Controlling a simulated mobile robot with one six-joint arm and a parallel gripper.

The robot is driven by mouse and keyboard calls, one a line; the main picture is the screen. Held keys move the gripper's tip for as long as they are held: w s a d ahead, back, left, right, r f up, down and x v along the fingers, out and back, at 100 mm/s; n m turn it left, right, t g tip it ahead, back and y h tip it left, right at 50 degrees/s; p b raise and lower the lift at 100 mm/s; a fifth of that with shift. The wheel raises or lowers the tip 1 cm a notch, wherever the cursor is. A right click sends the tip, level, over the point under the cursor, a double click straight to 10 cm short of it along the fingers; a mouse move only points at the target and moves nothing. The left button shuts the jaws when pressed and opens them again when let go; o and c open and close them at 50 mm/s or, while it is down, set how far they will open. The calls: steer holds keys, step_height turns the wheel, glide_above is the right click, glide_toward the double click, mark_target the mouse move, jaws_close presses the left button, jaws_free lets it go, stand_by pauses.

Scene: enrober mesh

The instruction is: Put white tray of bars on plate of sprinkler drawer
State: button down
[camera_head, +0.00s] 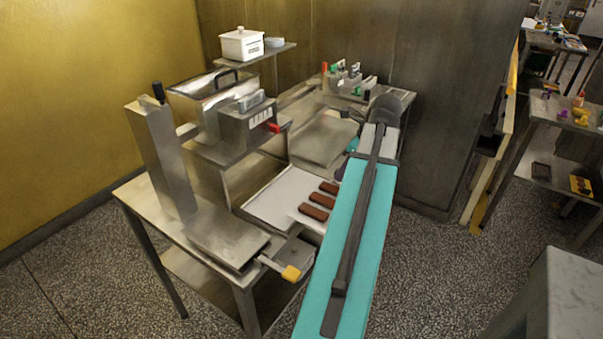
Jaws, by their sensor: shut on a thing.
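The white tray of bars (268,203) is in the middle, with several brown bars (312,212) on its right part. Its right side is hidden behind my teal arm. A flat metal plate (228,240) with a yellow handle (291,272) lies left of and nearer than the tray; it looks like the plate of the sprinkler drawer. The tray appears apart from this plate, beyond its right edge. My arm reaches up from the bottom, and its forearm covers the place where my gripper would show. I cannot see the fingers or what they touch.
A tall metal column (160,160) stands behind the plate. A machine with slots and a red knob (248,120) overhangs behind the tray. A grey metal surface (323,140) lies farther back. A white pot (241,44) stands on a high shelf.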

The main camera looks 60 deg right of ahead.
steer(key=w, duration=0.4)
steer(key=w+d+p, duration=0.1)
steer(key=w, duration=0.3)
steer(key=w+d+f+p, duration=0.1)
steer(key=w, duration=0.3)
steer(key=shift+w+d, duration=0.2)
steer(key=shift+w, duration=0.15)
steer(key=shift+w+d+p, duration=0.1)
steer(key=shift+w+p, duration=0.3)
steer(key=shift+w, duration=0.05)
steer(key=shift+w+f, duration=0.2)
steer(key=shift+w, duration=0.05)
steer(key=shift+f+p, duration=0.6)
steer(key=shift+f, duration=1.2)
steer(key=c, duration=1.6)
jaws_free()
steer(key=shift+c, duration=0.2)
steer(key=shift+s, duration=0.1)
